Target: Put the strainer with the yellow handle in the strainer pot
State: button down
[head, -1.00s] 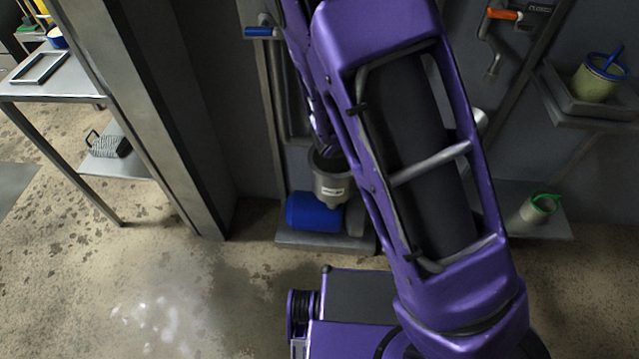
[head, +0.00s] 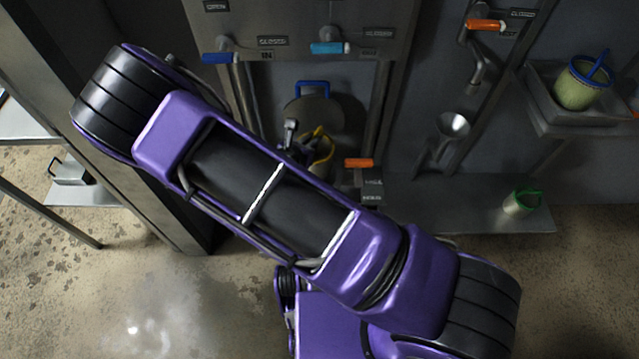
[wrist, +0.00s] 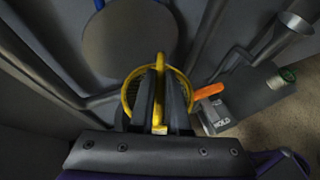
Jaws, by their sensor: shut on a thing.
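My gripper (wrist: 158,95) is shut on the yellow handle of the strainer (wrist: 186,88) in the wrist view. The strainer's round yellow rim surrounds the fingers, and its inside is mostly hidden. In the head view the yellow strainer (head: 322,150) shows just beyond my arm, in front of a grey wall panel. It is held up in the air, clear of the floor.
A round grey lid with a blue handle (head: 312,88) is behind the strainer. An orange lever (head: 359,162) is to its right. A blue-rimmed strainer (head: 580,85) sits on the upper right shelf, a green-rimmed one (head: 521,203) on the lower shelf. A funnel (head: 453,125) stands between.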

jog(key=shift+w+a+f, duration=0.15)
jog(key=shift+f, duration=0.1)
notch_tip(320, 180, down, 18)
jog(key=b, duration=0.3)
jog(key=shift+b, duration=0.35)
jog(key=shift+a, duration=0.1)
jog(key=shift+f, duration=0.1)
jog(key=c, duration=0.9)
grip_release()
jog(key=p+v, duration=0.1)
jog(key=v, duration=1.1)
jog(key=shift+p, duration=0.4)
